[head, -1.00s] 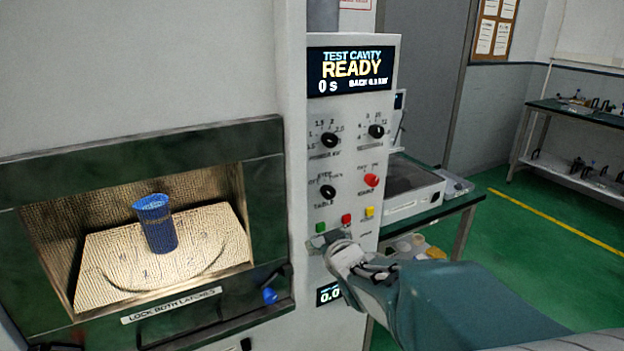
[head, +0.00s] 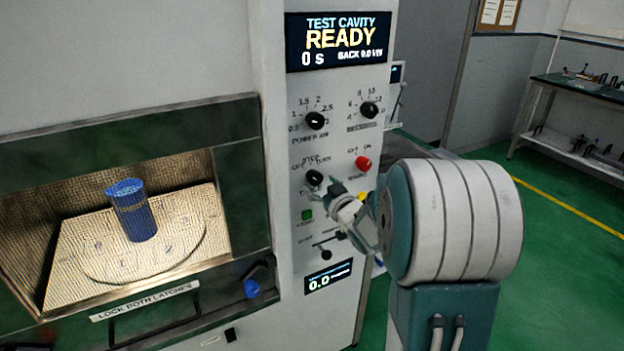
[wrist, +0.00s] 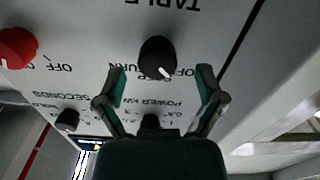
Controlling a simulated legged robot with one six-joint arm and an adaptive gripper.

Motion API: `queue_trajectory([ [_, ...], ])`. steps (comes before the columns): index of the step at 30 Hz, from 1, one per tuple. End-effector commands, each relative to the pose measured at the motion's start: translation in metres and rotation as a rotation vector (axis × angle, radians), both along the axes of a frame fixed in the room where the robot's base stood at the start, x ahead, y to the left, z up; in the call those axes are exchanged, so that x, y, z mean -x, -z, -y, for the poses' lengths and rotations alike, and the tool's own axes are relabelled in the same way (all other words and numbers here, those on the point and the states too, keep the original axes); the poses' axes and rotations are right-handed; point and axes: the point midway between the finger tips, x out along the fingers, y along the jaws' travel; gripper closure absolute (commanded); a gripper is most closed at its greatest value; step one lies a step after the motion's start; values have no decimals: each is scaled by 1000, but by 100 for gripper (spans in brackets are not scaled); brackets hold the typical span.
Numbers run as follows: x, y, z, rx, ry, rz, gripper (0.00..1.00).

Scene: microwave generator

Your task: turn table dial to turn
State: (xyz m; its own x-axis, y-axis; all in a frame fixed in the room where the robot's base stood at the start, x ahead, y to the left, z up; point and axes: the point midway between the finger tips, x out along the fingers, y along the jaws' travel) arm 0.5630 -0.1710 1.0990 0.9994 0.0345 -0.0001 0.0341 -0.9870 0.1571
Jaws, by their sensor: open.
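The table dial (head: 314,178) is a round black knob with a white mark on the grey control panel (head: 285,225), left of the red knob. In the wrist view, which shows the panel upside down, the table dial (wrist: 157,57) appears between my gripper's two fingers (wrist: 160,82). Its white mark points toward the OFF label side. The TURN label lies on the other side, partly hidden. My gripper (head: 345,197) is open and empty, in front of the panel just below and right of the dial. I cannot tell any contact.
The red knob (head: 363,162) sits right of the dial, with the power knob (head: 315,120) and another black knob (head: 369,110) above. A green button (head: 307,215) is below. The lit cavity at left holds a blue cup (head: 134,212) on its turntable. The display (head: 338,41) reads READY.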

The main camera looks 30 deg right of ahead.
Motion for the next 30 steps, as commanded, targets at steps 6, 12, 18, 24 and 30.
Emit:
queue_trajectory([
  [6,-26,0,-7,5,0,-2,12],
  [12,-31,-2,-12,10,0,-1,12],
  [18,-31,-1,-7,6,0,-1,39],
  [24,-31,0,-5,4,1,-2,94],
  [30,-31,0,-6,-1,5,-3,94],
])
